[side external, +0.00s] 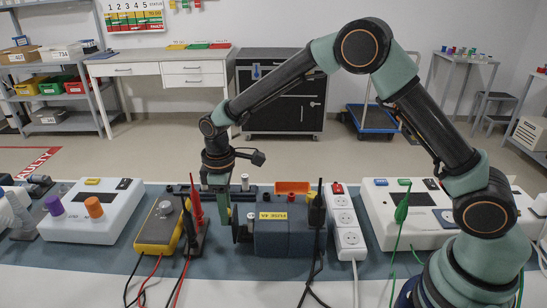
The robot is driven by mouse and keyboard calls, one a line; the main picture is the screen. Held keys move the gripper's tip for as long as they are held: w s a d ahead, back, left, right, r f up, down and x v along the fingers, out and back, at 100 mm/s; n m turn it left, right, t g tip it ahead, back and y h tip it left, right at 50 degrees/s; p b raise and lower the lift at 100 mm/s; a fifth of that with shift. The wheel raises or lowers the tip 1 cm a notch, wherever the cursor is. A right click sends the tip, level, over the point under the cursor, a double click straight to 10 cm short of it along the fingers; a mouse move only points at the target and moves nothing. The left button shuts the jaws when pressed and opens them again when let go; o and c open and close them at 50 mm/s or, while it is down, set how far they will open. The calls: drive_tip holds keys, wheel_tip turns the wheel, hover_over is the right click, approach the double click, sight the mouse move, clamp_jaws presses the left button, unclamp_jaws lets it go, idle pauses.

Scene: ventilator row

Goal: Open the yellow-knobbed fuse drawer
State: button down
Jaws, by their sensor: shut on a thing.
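The blue-grey fuse box (284,238) with a yellow "FUSE 4A" label (273,216) sits on the blue-grey mat in the middle of the bench. A dark front piece (243,233) shows at its left end, with what looks like a narrow gap to the box body. My gripper (222,216) points down just left of that end. How far the drawer is out is hard to tell from this angle.
A yellow multimeter (158,228) and red and black probes (196,212) stand close left of my gripper. A black probe (317,212) and a white power strip (347,228) stand right of the box. An orange bin (292,187) is behind it. White instruments flank both sides.

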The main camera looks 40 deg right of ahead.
drive_tip(key=shift+w+a, duration=1)
drive_tip(key=shift+w, duration=0.05)
drive_tip(key=c, duration=0.7)
unclamp_jaws()
drive_tip(key=shift+r, duration=0.1)
drive_tip(key=shift+r, duration=2.95)
